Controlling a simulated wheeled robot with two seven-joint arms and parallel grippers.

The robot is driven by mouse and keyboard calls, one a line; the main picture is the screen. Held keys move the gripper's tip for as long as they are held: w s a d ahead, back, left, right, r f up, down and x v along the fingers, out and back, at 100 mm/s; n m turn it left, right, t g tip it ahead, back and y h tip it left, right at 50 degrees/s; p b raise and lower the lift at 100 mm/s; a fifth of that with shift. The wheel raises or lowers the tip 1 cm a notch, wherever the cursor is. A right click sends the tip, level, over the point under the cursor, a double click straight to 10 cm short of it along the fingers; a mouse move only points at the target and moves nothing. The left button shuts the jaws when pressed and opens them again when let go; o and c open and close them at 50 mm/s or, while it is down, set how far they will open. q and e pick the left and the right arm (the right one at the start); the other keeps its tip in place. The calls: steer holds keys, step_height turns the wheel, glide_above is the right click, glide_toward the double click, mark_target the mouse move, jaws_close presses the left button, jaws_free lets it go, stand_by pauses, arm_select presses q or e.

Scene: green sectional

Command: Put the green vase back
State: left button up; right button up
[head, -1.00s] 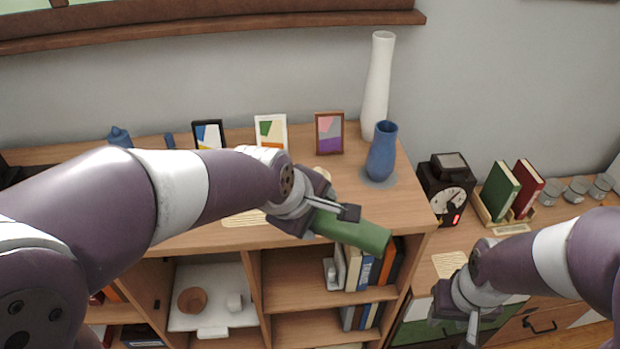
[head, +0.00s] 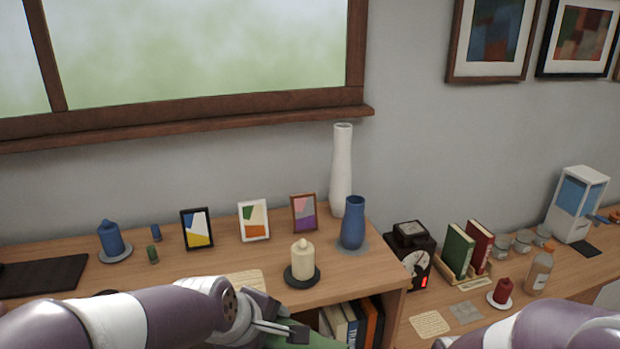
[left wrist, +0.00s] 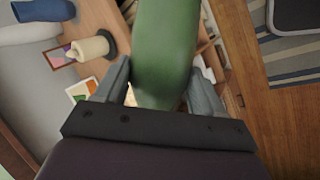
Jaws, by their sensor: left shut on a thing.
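The green vase (left wrist: 165,50) is held between the two fingers of my left gripper (left wrist: 165,92) in the left wrist view. In the head view the green vase (head: 300,341) shows only in part at the bottom edge, in front of the bookcase top, beside my left gripper (head: 285,330). A blue vase (head: 353,222) stands upright on a grey round patch (head: 353,250) near the right end of the bookcase top. A tall white vase (head: 341,170) stands behind it. My right arm shows at the lower right, but its gripper is out of view.
A cream candle (head: 302,258) on a dark dish stands near the front edge of the bookcase top (head: 370,275). Several picture frames (head: 254,220) stand behind it. A blue candle (head: 110,238) is at the left. A lower cabinet at right holds books (head: 470,250) and a red candle (head: 503,290).

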arm_select(q)
steer(key=w+a+f+m+g+h+b, duration=0.1)
steer(key=a+f+m, duration=0.3)
steer(key=f, duration=0.7)
steer(key=w+a+f+m+g+h+b, duration=0.1)
steer(key=w+a+f+m+g+b, duration=0.1)
steer(key=f, duration=0.9)
steer(key=w+a+f+m+g+h+b, duration=0.1)
steer(key=w+a+f+m+g+b, duration=0.1)
steer(key=a+f+m, duration=0.4)
step_height(320, 180, down, 5)
steer(key=shift+w+f+g+h+b, duration=0.1)
steer(key=shift+w+g+h+b, duration=0.35)
steer(key=shift+b, duration=0.75)
